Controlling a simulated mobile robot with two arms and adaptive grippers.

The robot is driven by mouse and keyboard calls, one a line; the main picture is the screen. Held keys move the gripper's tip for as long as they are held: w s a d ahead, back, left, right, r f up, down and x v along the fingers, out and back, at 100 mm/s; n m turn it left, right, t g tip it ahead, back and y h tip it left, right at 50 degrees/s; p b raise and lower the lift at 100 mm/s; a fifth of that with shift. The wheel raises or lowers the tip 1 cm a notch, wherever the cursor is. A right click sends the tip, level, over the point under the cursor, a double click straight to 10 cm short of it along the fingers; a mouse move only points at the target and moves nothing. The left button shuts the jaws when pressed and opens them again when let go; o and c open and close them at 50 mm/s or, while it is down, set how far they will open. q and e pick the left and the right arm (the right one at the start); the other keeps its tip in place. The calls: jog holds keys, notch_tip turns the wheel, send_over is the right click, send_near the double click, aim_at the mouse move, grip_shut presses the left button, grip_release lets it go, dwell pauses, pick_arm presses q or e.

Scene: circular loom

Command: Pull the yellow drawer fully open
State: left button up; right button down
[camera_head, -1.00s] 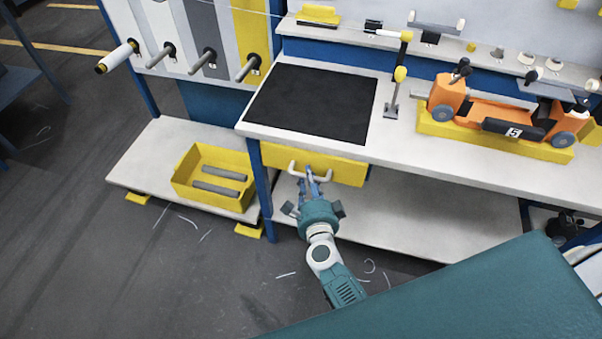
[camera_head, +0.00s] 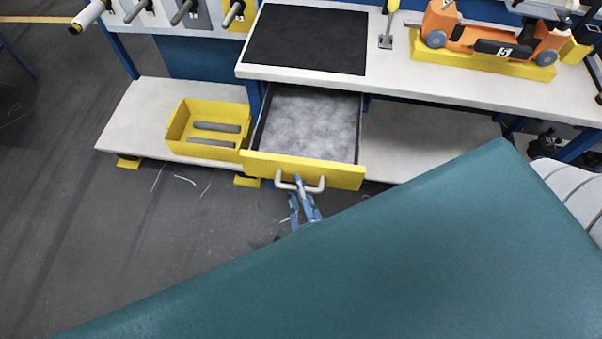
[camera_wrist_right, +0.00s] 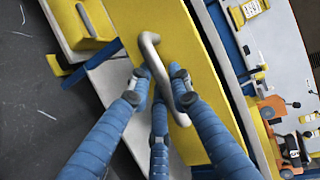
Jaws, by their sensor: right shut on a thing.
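The yellow drawer (camera_head: 300,168) stands pulled out from under the workbench, and its grey, empty-looking inside shows in the head view. Its front also fills the middle of the right wrist view (camera_wrist_right: 190,60). A pale bar handle (camera_head: 314,188) is fixed to the front; it also shows in the right wrist view (camera_wrist_right: 152,52). My right gripper (camera_head: 299,184) is shut on the handle, with its blue fingers around the bar; they also show in the right wrist view (camera_wrist_right: 160,85). My left gripper is not in view.
A yellow bin (camera_head: 208,150) with grey rods stands on the low shelf left of the drawer. The workbench top (camera_head: 400,85) holds a black mat (camera_head: 305,40) and an orange machine (camera_head: 490,30) on a yellow base. My teal body covers the lower part of the head view.

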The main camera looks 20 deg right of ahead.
jog(key=shift+s+a+f, duration=0.1)
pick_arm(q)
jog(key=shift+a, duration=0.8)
pick_arm(e)
jog(key=c, duration=1.7)
grip_release()
jog(key=shift+o, duration=0.7)
jog(key=shift+s+a, duration=0.1)
jog(key=shift+s, duration=0.05)
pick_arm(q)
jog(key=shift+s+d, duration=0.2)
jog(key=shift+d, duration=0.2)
pick_arm(e)
jog(key=v, duration=1.2)
